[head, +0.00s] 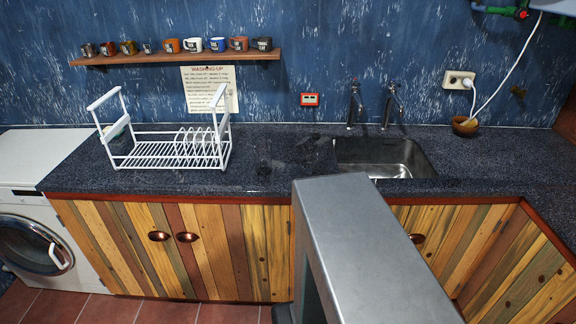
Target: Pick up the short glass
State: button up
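I cannot clearly make out a short glass. Faint, dark see-through shapes (264,168) stand on the dark speckled counter (270,140) between the dish rack and the sink. They may be clear glassware, but I cannot tell their height or kind. A grey link of my own arm fills the lower middle of the head view and hides part of the counter's front edge and the cabinets. My gripper is not in view.
A white dish rack (165,150) with plates stands on the counter at left. A sink (382,158) with two taps (372,105) is at right. Several mugs (193,44) line a wall shelf (180,58). A wooden bowl (464,125) sits far right. The washing machine (35,245) is at left.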

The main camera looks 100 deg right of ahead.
aim_at(308, 152)
jog(key=z, duration=0.05)
jog(key=i, duration=0.75)
jog(key=z, duration=4.3)
jog(key=i, duration=0.1)
jog(key=u, duration=2.9)
jog(key=k, duration=0.2)
jog(key=z, duration=2.15)
